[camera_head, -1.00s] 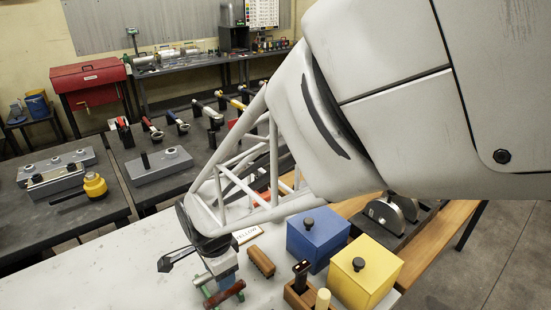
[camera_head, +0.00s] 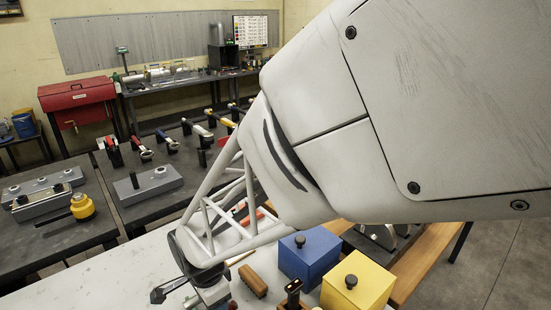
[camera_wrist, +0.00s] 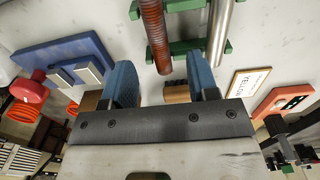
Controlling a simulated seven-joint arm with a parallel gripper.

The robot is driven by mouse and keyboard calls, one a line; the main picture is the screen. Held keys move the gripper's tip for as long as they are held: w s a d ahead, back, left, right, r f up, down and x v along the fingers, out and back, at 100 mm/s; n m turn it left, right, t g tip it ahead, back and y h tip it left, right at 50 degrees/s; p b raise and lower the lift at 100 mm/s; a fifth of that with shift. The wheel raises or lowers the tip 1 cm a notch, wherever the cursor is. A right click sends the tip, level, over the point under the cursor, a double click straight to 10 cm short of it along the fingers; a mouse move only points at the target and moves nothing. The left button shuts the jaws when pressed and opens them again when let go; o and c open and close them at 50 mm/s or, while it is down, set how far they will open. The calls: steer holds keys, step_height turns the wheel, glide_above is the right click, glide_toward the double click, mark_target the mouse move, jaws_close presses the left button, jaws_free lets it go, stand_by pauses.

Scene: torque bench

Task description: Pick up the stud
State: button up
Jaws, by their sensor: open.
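In the wrist view a rusty brown threaded rod, which looks like the stud (camera_wrist: 155,35), lies across green supports (camera_wrist: 185,49). A smooth silver rod (camera_wrist: 220,32) lies to its right on the same supports. My gripper (camera_wrist: 162,76) is open, with its two blue fingers apart. In this view the stud's near end shows between the fingers, with no visible contact; the depth between them is hard to judge. In the head view my gripper (camera_head: 207,292) is low over the pale bench, and the stud is mostly cut off or hidden there.
A ribbed brown block (camera_head: 253,281), a blue box (camera_head: 309,262) and a yellow box (camera_head: 370,287) stand right of my gripper on the pale bench (camera_head: 130,272). Dark tables stand beyond.

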steer(key=shift+d+f, duration=0.1)
steer(key=shift+f, duration=2.5)
jaws_close()
